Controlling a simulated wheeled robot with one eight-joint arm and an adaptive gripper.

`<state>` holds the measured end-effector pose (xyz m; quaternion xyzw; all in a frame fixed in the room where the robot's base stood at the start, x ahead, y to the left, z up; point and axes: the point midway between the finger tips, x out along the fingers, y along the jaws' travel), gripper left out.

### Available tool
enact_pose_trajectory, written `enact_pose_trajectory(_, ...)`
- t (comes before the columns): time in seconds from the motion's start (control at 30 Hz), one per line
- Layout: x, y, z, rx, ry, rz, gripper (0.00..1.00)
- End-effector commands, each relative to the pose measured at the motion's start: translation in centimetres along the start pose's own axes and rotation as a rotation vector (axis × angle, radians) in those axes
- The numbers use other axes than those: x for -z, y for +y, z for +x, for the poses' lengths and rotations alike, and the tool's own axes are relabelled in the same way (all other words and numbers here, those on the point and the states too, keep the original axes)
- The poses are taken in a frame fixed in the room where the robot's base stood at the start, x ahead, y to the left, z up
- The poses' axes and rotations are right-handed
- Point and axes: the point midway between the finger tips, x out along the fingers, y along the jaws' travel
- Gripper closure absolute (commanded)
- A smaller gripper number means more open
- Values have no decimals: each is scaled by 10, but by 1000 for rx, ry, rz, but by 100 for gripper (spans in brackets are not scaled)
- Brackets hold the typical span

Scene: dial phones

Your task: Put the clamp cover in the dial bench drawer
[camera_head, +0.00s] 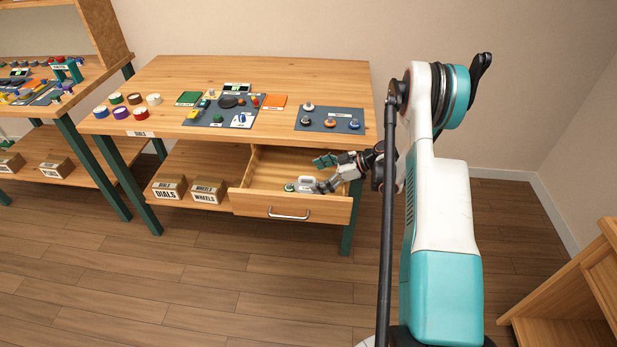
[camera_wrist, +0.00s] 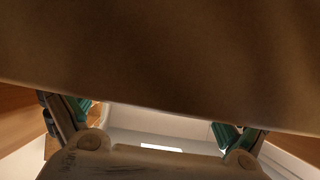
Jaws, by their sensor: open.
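The dial bench drawer (camera_head: 290,207) is pulled out below the bench top. My gripper (camera_head: 307,174) is inside the drawer opening at its right side, with its teal fingertips spread apart. A small pale piece with a slot (camera_head: 306,182), which looks like the clamp cover, is between or close beside the fingers in the drawer. Whether it touches a finger or the drawer floor I cannot tell. In the wrist view my open fingers (camera_wrist: 158,122) are at the lower left and right, with a pale surface between them. A brown surface fills the upper part.
The dial bench top (camera_head: 270,75) is above the drawer. A dark mat with knobs (camera_head: 330,121) lies at its right. Boxes marked DIALS (camera_head: 169,188) and WHEELS (camera_head: 208,191) stand on the shelf left of the drawer. The drawer's left part is empty.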

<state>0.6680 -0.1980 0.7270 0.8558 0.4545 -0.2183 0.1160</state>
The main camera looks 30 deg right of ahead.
Motion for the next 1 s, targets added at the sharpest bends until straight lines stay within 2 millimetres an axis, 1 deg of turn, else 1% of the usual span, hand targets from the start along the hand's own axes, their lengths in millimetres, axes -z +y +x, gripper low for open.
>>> enact_pose_trajectory(0.03, 3, 0, -14, -2, 0, 3, 6)
enact_pose_trajectory(0.2, 3, 0, -48, -2, 0, 1, 6)
enact_pose_trajectory(0.3, 2, 0, -63, -1, 0, 2, 6)
enact_pose_trajectory(0.4, 2, 0, -73, -1, 0, 2, 6)
enact_pose_trajectory(0.57, 1, 0, -80, 0, 0, 0, 6)
enact_pose_trajectory(1.0, 0, 0, -80, 1, 0, 0, 6)
